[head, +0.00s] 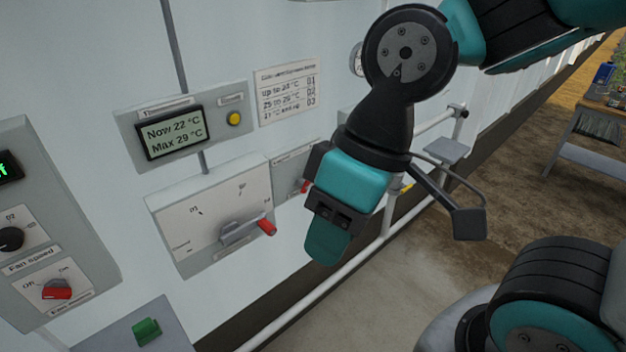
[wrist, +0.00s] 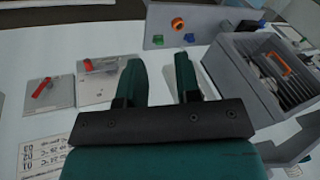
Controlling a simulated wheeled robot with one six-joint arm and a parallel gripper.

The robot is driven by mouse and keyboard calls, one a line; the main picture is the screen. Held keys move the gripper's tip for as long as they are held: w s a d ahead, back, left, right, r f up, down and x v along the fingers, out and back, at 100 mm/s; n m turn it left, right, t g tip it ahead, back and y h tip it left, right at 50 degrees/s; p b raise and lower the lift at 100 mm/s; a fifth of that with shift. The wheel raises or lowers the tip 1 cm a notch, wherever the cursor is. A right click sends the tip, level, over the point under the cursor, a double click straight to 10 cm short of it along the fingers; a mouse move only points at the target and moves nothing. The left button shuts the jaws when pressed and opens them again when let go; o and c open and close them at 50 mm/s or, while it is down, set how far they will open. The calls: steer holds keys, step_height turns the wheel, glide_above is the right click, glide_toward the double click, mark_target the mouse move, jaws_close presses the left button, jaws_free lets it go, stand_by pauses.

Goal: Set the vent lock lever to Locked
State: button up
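Two wall plates carry red-tipped levers, and their labels are too small to read, so I cannot tell for sure which is the vent lock lever. The smaller plate (head: 285,165) has a red lever (head: 303,186) partly hidden behind my gripper; in the wrist view this lever (wrist: 42,87) slants across its plate. The larger plate (head: 180,220) has a scale and a grey lever with a red grip (head: 266,227) pointing right and slightly down. My gripper (head: 328,248) is in front of the wall, right of the larger plate. In the wrist view its fingers (wrist: 158,68) are apart, with nothing between them.
A temperature display (head: 172,132) and yellow button (head: 234,118) sit above. A white rail (head: 335,280) runs along the wall. A grey box (wrist: 245,75) shows in the wrist view.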

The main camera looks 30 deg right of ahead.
step_height(320, 180, down, 3)
steer(key=b, duration=0.2)
steer(key=shift+f+b, duration=0.15)
steer(key=shift+b, duration=0.25)
jaws_close()
step_height(320, 180, down, 10)
steer(key=b, duration=1)
steer(key=shift+f, duration=0.1)
